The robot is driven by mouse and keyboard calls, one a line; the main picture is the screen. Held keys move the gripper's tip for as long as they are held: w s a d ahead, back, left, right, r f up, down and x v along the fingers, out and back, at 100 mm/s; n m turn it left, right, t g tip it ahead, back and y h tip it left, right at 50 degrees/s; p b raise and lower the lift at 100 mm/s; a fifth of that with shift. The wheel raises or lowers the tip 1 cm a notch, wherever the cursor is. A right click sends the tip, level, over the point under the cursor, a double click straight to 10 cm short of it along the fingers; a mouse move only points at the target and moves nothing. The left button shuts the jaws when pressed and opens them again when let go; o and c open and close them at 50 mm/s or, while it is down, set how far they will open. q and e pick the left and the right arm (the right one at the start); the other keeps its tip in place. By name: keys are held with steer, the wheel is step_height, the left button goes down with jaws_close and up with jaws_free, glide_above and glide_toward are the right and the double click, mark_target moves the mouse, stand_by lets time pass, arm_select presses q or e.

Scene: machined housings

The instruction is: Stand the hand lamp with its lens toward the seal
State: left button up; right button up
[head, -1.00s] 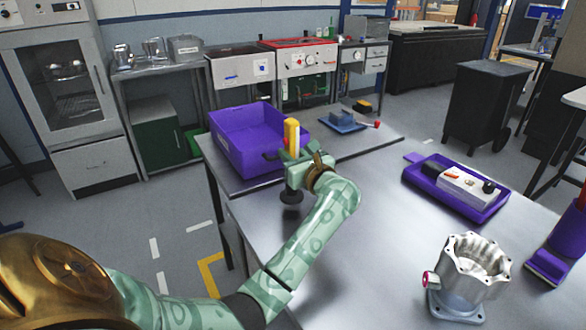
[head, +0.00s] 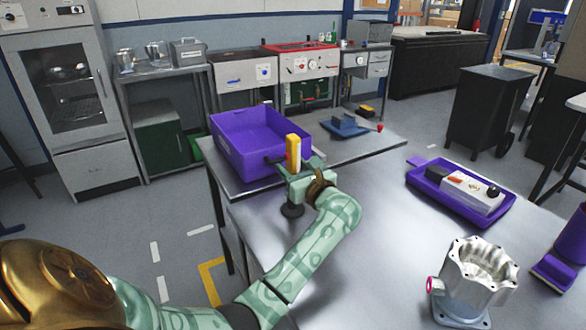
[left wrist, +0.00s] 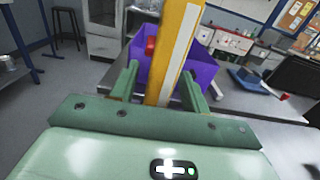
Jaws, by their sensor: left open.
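The hand lamp (head: 293,150) is a yellow upright bar with a pale stripe. A dark round foot (head: 292,210) shows below it at the table top. The left wrist view shows the yellow bar (left wrist: 178,50) between the fingers. The seal appears to be the pinkish-red ring (head: 431,285) on the left side of the metal housing (head: 474,280). My right gripper is not in view.
A purple bin (head: 250,160) stands just behind the lamp. A blue fixture with a red knob (head: 347,126) lies at the back. A purple tray (head: 425,185) holding a white-and-black device is at the right. The table between lamp and housing is clear.

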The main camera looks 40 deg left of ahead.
arm_select(q)
steer(key=p+v, duration=0.1)
steer(key=v, duration=1)
steer(key=shift+d, duration=0.35)
steer(key=shift+s, duration=0.15)
